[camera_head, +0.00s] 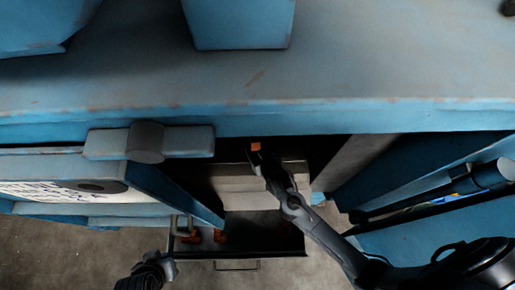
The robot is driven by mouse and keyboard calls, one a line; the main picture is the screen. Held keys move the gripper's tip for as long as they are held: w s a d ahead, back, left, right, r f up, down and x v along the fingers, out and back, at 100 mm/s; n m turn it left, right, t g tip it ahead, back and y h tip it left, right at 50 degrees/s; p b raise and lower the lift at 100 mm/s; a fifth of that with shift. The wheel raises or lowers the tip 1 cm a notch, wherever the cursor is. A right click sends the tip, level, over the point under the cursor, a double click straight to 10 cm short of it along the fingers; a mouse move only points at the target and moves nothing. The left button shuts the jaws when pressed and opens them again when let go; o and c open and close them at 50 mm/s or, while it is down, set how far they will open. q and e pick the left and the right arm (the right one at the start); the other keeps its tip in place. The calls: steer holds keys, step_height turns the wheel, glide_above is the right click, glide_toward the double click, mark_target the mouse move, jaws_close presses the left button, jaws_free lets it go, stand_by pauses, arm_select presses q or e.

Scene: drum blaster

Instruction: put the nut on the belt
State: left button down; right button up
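My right arm reaches from the lower right into the dark opening of the blue machine. Its gripper (256,153) is at the opening, under the machine's front edge. A small orange piece (256,146), possibly the nut, shows right at its fingertips; whether the fingers are closed on it is too small to tell. A pale grey-brown surface (225,185), possibly the belt, lies inside the opening, just below and left of this gripper. My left gripper (168,268) is at the bottom left, away from the opening, and its fingers are unclear.
A dark tray (265,245) with orange parts (220,236) stands below the opening. Blue doors stand open at left (175,195) and right (400,185), flanking the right arm. The machine's blue top (350,65) overhangs the opening. Bare floor (60,255) shows at lower left.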

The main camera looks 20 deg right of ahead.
steer(key=shift+r, duration=0.15)
steer(key=shift+r+p, duration=0.3)
steer(key=shift+r, duration=0.35)
steer(key=v, duration=1.1)
steer(key=s+d+r+g+p, duration=0.2)
steer(key=s+d+r+p, duration=0.15)
steer(key=r+p, duration=0.4)
steer(key=s+d+r+n+g+b, duration=0.1)
steer(key=s+r+n+g, duration=0.1)
steer(key=s+g, duration=0.4)
steer(key=s+r, duration=0.1)
steer(key=s, duration=0.2)
steer(key=shift+s+d+g, duration=0.25)
steer(key=shift+d+g, duration=0.05)
steer(key=shift+d, duration=0.1)
